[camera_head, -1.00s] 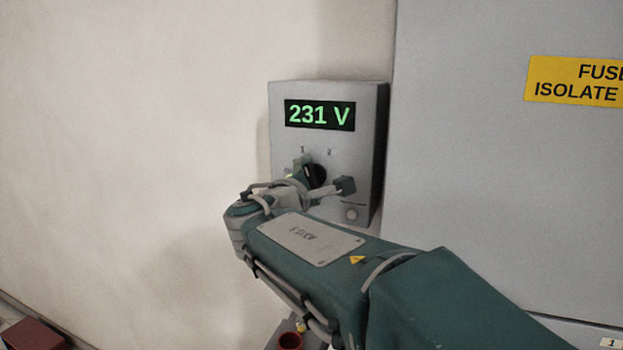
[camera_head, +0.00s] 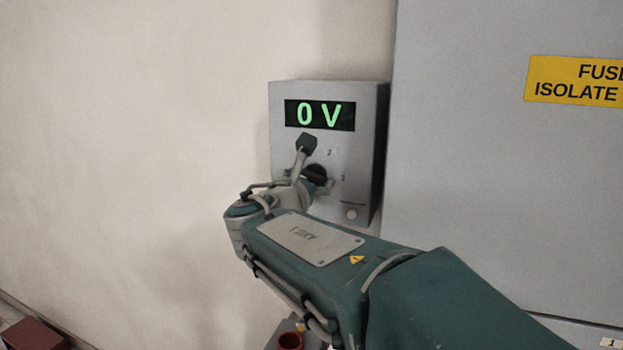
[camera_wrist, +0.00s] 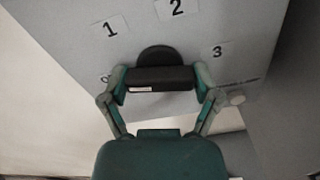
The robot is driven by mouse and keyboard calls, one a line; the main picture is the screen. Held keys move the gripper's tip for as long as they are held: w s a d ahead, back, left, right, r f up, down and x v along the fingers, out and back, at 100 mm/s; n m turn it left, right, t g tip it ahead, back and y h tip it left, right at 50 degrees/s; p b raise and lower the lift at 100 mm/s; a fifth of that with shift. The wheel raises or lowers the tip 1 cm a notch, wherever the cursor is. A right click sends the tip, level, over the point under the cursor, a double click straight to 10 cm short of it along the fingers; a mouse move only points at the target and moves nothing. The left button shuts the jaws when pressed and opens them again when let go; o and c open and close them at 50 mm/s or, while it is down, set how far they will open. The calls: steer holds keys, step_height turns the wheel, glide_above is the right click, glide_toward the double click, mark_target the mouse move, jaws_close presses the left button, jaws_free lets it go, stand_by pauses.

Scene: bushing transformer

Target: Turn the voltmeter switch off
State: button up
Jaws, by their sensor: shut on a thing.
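The voltmeter (camera_head: 279,125) is a grey box on the wall with a green display (camera_head: 320,115) reading 0 V. Its black rotary switch (camera_head: 317,172) sits below the display, partly covered by my arm. In the wrist view the switch (camera_wrist: 157,55) has a bar-shaped handle lying about level across the picture. My gripper (camera_wrist: 160,79) is shut on this handle, one green finger at each end. Labels 1, 2 and 3 show around the switch. A mark at the left, beside the left finger, looks like 0 and is partly hidden.
A small round button (camera_head: 351,214) is at the voltmeter's lower right. A large grey cabinet (camera_head: 500,200) with a yellow fuse label (camera_head: 575,80) stands close on the right. Bare wall lies to the left. A dark red box (camera_head: 32,335) is at the lower left.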

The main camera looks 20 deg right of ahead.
steer(key=shift+w+f+n, duration=0.1)
steer(key=shift+f+n, duration=0.2)
steer(key=shift+n, duration=1)
steer(key=o, duration=1)
steer(key=shift+c, duration=0.2)
steer(key=shift+r, duration=0.1)
steer(key=shift+a+r, duration=0.1)
steer(key=shift+a, duration=0.1)
steer(key=v, duration=1.1)
steer(key=shift+s+a, duration=0.2)
steer(key=shift+s, duration=0.15)
